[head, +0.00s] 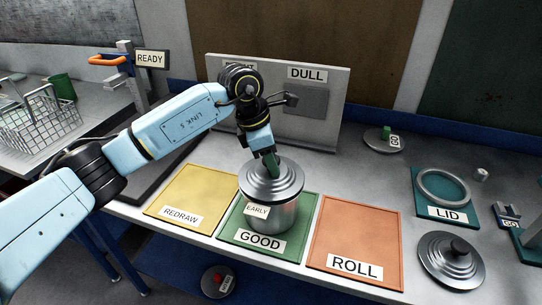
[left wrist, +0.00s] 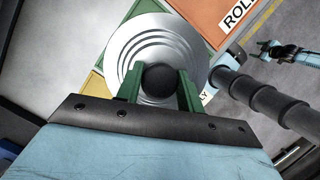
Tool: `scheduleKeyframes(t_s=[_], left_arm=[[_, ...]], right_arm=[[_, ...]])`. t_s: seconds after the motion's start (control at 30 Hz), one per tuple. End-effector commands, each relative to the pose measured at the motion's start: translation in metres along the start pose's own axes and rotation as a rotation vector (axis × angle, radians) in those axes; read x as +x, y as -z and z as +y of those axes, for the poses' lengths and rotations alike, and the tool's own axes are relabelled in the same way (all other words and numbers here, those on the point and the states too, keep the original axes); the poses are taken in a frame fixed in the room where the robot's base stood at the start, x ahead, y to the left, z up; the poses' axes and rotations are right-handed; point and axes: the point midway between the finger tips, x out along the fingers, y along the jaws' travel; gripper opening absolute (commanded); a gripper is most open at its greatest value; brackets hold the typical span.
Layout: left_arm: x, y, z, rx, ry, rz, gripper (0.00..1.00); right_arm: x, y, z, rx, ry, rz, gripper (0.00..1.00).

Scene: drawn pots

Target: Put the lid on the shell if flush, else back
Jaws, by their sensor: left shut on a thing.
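My left gripper (head: 270,161) is shut on the knob of a stepped silver lid (head: 262,184). In the left wrist view the dark round knob (left wrist: 160,78) sits between the green fingers, with the lid (left wrist: 188,48) around it. The lid is over the silver shell (head: 286,217), which stands upright on the green GOOD mat (head: 292,254) with an EARLY tag on its front. The lid hides the shell's rim, and I cannot tell whether it sits flush or slightly above. My right gripper is not clearly in view.
The yellow REDRAW mat (head: 195,190) and orange ROLL mat (head: 355,228) are bare. A ring (head: 443,173) lies on the teal LID mat (head: 420,202). An upright DULL board (head: 327,75) stands behind; a wire basket (head: 38,122) is left.

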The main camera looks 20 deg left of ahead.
Motion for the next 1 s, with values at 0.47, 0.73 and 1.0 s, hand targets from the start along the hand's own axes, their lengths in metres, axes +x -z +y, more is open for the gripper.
scheduleKeyframes(t_s=[0.47, 0.73, 1.0], left_arm=[[0.0003, 0.0001, 0.0001, 0.0, 0.0, 0.0, 0.12], [0.0027, 0.0008, 0.0001, 0.0, 0.0, 0.0, 0.12], [0.0081, 0.0026, 0.0001, 0.0, 0.0, 0.0, 0.12]], right_arm=[[0.0003, -0.0014, -0.0002, 0.0, 0.0, -0.003, 0.63], [0.0025, -0.0014, -0.0001, 0.0, 0.0, -0.003, 0.63], [0.007, -0.0016, -0.0001, 0.0, 0.0, -0.002, 0.63]])
